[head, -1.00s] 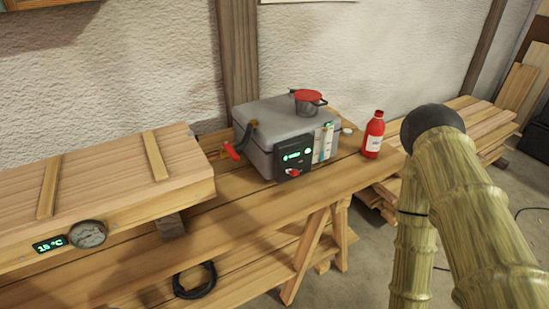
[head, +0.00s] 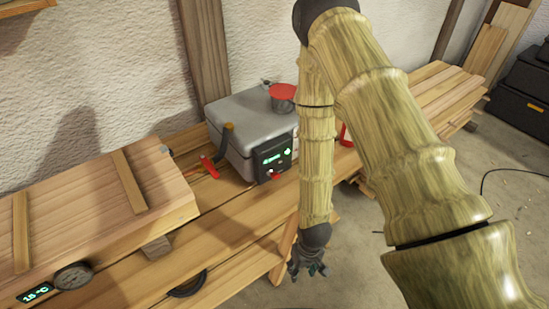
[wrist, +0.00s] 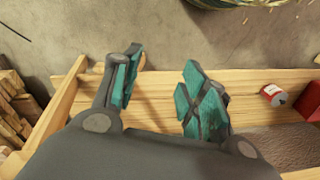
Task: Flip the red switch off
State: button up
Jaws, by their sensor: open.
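A small red switch (head: 274,175) sits low on the dark control panel (head: 272,158) at the front of a grey metal box (head: 238,130) on the bench. Green readouts glow on the panel above it. The switch's exact setting is too small to tell. My gripper (head: 308,268) hangs below and to the right of the switch in the head view, apart from it. In the wrist view my gripper (wrist: 160,85) is open and empty, its teal-padded fingers spread over the bench edge. The switch is not visible there.
A red-handled lever (head: 210,167) stands at the box's left side, and a red-lidded pot (head: 283,97) sits on top. My arm hides most of the red bottle (head: 346,136). A wooden case (head: 95,215) lies left on the bench (head: 225,235).

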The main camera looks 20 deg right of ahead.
jog(key=shift+n, duration=0.9)
jog(key=w+r, duration=0.4)
jog(key=w+a+r+p, duration=0.1)
jog(key=w+r, duration=0.3)
jog(key=w, duration=0.1)
jog(key=w+r+p, duration=0.1)
jog(key=w+r, duration=0.4)
jog(key=shift+a+r, duration=0.1)
jog(key=shift+a, duration=0.1)
jog(key=n, duration=0.2)
send_near(276, 174)
jog(key=shift+h, duration=0.4)
jog(key=shift+w+a+f+p, duration=0.15)
jog(key=shift+f+p, duration=0.9)
jog(key=shift+f, duration=1.2)
jog(key=shift+s+a+f+p, duration=0.15)
jog(key=shift+f+p, duration=0.85)
jog(key=shift+f, duration=1.3)
jog(key=shift+w, duration=0.1)
jog(key=shift+c, duration=0.4)
grip_shut()
